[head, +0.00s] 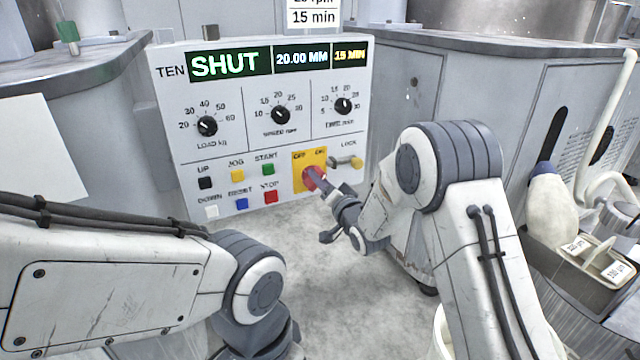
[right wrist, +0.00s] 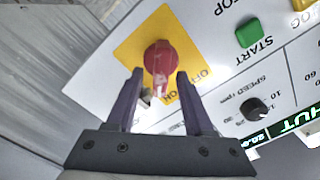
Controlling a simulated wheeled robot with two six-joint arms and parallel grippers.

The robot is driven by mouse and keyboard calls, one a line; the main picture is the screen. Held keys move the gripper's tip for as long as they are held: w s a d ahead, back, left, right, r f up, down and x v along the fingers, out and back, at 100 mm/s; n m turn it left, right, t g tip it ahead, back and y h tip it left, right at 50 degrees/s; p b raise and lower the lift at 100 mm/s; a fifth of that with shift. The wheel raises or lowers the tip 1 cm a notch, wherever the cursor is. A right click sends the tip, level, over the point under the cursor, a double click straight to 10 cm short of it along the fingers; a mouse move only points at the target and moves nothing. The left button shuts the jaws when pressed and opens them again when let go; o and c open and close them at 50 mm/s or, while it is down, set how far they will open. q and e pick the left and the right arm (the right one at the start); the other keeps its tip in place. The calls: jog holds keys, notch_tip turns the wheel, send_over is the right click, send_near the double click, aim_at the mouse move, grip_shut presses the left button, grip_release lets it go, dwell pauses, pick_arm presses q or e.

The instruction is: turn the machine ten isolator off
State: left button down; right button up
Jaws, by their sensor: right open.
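The machine ten isolator is a red knob (head: 310,177) on a yellow plate (head: 299,162) marked OFF and ON, low on the white TEN panel (head: 228,143). The red knob also shows in the right wrist view (right wrist: 159,58). My right gripper (head: 319,179) is at the knob and partly covers it in the head view. In the right wrist view its two purple fingers (right wrist: 160,75) are open, one on each side of the knob. I cannot tell whether they touch it, nor clearly which mark the knob points to. My left gripper is out of the head view.
The panel carries three black dials, coloured push buttons, a LOCK lever (head: 346,162) right of the isolator, and a display (head: 230,65) reading SHUT. A caddy (head: 560,262) with a white bottle (head: 548,205) stands at the right. Grey floor lies below the panel.

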jog(key=shift+w+a, duration=0.3)
jog(key=shift+w, duration=0.35)
grip_shut()
